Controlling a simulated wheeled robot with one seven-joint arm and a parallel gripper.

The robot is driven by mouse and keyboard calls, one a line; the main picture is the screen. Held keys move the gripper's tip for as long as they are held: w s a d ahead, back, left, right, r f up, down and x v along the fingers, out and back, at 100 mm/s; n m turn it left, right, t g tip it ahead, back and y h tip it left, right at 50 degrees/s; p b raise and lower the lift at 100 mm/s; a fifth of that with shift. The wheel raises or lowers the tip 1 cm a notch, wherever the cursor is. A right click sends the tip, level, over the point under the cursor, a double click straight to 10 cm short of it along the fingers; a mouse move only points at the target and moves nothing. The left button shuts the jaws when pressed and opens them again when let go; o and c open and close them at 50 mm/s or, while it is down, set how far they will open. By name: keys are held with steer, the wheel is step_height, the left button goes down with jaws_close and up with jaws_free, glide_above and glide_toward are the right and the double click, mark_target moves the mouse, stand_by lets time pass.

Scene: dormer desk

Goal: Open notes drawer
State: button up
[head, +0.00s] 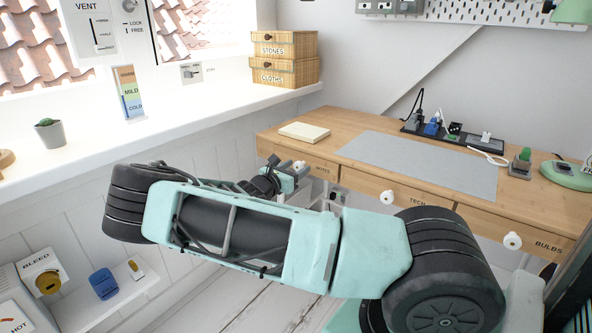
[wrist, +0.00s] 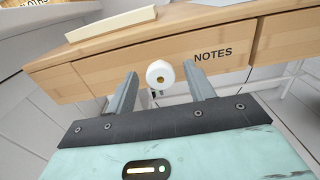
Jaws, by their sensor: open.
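The notes drawer (wrist: 225,68) is a wooden front marked NOTES, flush with the desk in the wrist view. It also shows at the left end of the desk in the head view (head: 323,170). Its round white knob (wrist: 160,74) shows between and beyond my two fingertips. My gripper (wrist: 160,84) is open, with one finger on each side of the knob in the picture. I cannot tell whether a finger touches the knob. In the head view my arm hides part of the area below the drawer.
The wooden desk (head: 540,200) also has a TECH drawer (head: 415,201) and a BULBS drawer (head: 540,240), both with white knobs. A cream pad (head: 304,131) lies on top near the left edge. A white sill (head: 200,102) runs along the left wall.

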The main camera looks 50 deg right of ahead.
steer(key=shift+d, duration=0.4)
jaws_close()
steer(key=shift+a+r+p, duration=0.1)
steer(key=shift+a+p, duration=0.25)
steer(key=shift+a, duration=0.3)
steer(key=s+a+p, duration=0.2)
steer(key=a+p, duration=0.5)
steer(key=a, duration=2)
steer(key=shift+s+a, duration=0.15)
steer(key=shift+a, duration=0.05)
jaws_free()
